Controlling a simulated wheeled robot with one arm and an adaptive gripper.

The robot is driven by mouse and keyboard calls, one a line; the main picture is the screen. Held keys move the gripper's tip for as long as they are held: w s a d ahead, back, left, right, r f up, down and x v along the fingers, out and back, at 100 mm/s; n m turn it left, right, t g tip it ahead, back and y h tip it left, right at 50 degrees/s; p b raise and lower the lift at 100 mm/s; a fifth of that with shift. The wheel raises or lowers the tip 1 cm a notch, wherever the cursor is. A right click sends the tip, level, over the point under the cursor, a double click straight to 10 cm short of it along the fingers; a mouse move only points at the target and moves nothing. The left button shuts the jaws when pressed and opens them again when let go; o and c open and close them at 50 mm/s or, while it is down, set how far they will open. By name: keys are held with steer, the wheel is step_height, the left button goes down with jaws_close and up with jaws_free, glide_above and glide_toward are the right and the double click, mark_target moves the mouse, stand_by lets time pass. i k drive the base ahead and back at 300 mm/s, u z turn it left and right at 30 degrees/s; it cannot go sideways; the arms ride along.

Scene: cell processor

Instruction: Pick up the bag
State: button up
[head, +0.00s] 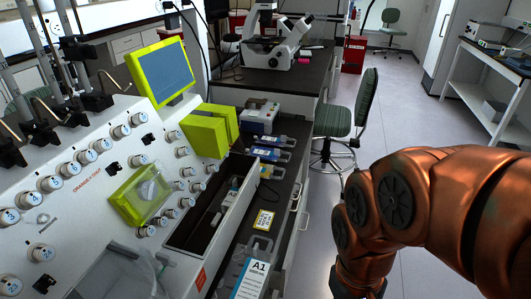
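A clear bag-like item with a white "A1" label (249,281) lies at the bottom edge, beside the white machine; its lower part is cut off by the frame. Two smaller clear items, one with a blue label (266,153) and one with a yellowish label (268,171), lie farther back on the dark bench and also look like bags. I cannot tell which one the task means. My copper-coloured arm reaches in from the right and bends down out of the bottom edge. My gripper is outside the frame.
The white cell processor (75,195), with several numbered knobs and a yellow-framed screen (164,71), fills the left. A long open trough (212,215) runs along its right side. A green chair (346,122) stands beyond the bench. A microscope (272,38) stands farther back. Floor at right is clear.

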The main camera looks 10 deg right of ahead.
mark_target(264, 153)
steer(key=z, duration=1)
steer(key=i, duration=1.95)
steer(key=u, duration=3.15)
